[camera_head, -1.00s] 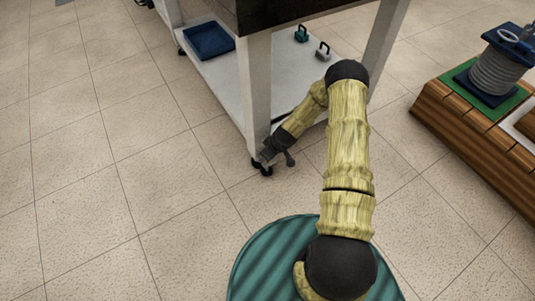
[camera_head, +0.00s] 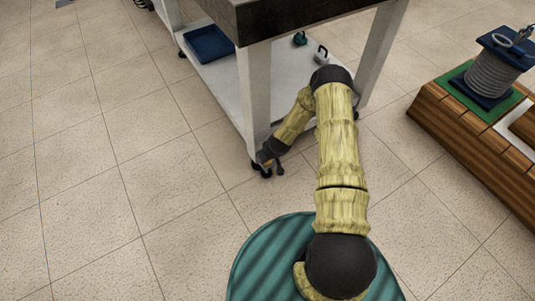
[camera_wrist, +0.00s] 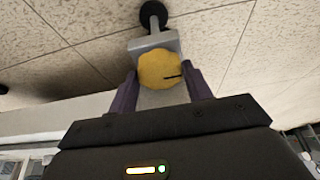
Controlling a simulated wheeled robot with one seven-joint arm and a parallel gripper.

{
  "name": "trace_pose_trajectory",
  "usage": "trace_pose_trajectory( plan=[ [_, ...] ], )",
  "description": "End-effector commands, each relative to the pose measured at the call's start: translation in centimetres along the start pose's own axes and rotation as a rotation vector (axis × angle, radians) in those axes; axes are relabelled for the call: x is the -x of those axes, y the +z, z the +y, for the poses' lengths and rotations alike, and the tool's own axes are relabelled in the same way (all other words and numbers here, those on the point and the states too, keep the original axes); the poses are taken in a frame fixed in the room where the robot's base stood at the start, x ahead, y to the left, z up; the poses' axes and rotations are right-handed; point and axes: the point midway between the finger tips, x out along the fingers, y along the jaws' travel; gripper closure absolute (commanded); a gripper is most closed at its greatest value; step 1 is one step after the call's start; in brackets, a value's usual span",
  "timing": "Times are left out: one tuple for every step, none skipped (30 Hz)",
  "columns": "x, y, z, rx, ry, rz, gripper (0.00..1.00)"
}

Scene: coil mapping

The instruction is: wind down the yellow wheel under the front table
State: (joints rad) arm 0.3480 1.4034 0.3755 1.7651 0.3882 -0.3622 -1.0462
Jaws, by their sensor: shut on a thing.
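The yellow wheel (camera_wrist: 160,70) shows in the wrist view as a round yellow disc with a dark slot mark on its right side. It sits below the grey end of a table leg, with a black foot (camera_wrist: 153,14) beyond it. My gripper (camera_wrist: 161,84) has its two purple fingers on either side of the wheel, shut on it. In the head view my gripper (camera_head: 270,158) is low at the near leg of the front table (camera_head: 257,95). The wheel is hidden there behind my gripper.
To the right is a wooden platform (camera_head: 470,145) with a grey coil (camera_head: 493,73) on a green mat. The tiled floor at left is clear.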

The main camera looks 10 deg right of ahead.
Motion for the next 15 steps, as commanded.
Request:
trace_pose_trajectory(
  plan=[
    [0.38,-0.42,-0.31,-0.03,0.012,0.003,0.73],
    [0.37,-0.42,-0.32,-0.053,0.022,0.004,0.73],
    [0.37,-0.41,-0.31,-0.082,0.034,0.003,0.73],
    [0.37,-0.44,-0.33,-0.104,0.043,0.004,0.73],
    [0.36,-0.48,-0.35,-0.124,0.052,0.005,0.73],
    [0.34,-0.49,-0.33,-0.152,0.063,0.006,0.73],
    [0.31,-0.48,-0.33,-0.171,0.071,0.005,0.73],
    [0.28,-0.48,-0.34,-0.189,0.079,0.005,0.73],
    [0.25,-0.49,-0.33,-0.212,0.088,0.006,0.73],
    [0.24,-0.5,-0.33,-0.229,0.095,0.007,0.73],
    [0.22,-0.51,-0.34,-0.243,0.101,0.007,0.73],
    [0.2,-0.52,-0.35,-0.26,0.108,0.007,0.73],
    [0.18,-0.52,-0.32,-0.272,0.113,0.007,0.73],
    [0.17,-0.52,-0.29,-0.284,0.117,0.008,0.73],
    [0.14,-0.53,-0.28,-0.295,0.122,0.008,0.73]
  ],
)
